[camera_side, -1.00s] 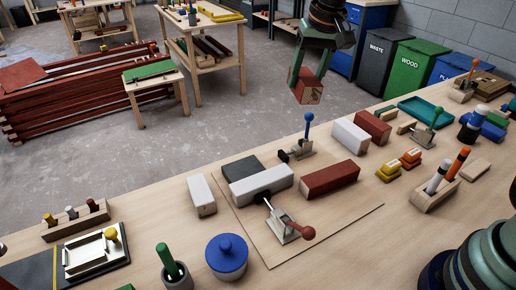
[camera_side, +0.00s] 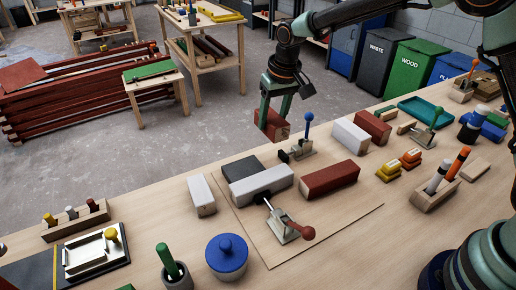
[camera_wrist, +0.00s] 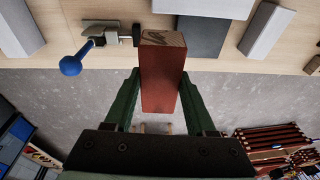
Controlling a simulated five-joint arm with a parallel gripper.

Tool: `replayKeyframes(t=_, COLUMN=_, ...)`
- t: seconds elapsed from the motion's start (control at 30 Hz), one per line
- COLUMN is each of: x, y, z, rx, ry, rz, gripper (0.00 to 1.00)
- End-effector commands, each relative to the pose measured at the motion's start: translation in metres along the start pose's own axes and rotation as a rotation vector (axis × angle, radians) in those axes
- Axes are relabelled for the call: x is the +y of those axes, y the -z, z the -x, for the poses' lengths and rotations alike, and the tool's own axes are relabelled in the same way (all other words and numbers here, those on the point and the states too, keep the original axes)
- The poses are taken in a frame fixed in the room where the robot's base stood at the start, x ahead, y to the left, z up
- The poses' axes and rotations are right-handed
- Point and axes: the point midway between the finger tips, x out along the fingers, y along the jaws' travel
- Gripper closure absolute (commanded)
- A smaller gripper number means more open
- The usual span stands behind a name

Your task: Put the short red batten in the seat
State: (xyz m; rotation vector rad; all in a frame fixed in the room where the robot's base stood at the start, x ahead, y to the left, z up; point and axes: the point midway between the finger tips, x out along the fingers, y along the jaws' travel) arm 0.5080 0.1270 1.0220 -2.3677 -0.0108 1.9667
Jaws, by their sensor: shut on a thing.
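My gripper (camera_side: 276,110) is shut on a short red batten (camera_side: 270,123), held in the air beyond the far edge of the bench. In the wrist view the batten (camera_wrist: 160,85) lies between both fingers, its bare wood end with a dark mark toward the bench. A thin board (camera_side: 340,217) on the bench carries a white batten (camera_side: 262,185), a longer red batten (camera_side: 330,179) and a dark grey block (camera_side: 241,166). A blue-handled clamp (camera_side: 301,150) and a red-handled clamp (camera_side: 286,230) flank them. I cannot tell which spot is the seat.
A blue pot (camera_side: 227,257) and a pen block (camera_side: 437,192) stand nearby. The board's front right part is bare.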

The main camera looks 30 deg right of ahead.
Motion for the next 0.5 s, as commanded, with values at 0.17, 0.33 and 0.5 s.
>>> replayKeyframes(t=0.17, x=0.002, y=-0.007, z=-0.033, rx=-0.002, ry=-0.001, rz=-0.001, gripper=1.0)
replayKeyframes(t=0.33, x=0.002, y=-0.008, z=-0.044, rx=0.0, ry=0.0, rz=-0.001, gripper=1.0)
replayKeyframes(t=0.5, x=0.004, y=-0.013, z=-0.067, rx=-0.003, ry=-0.001, rz=-0.001, gripper=1.0)
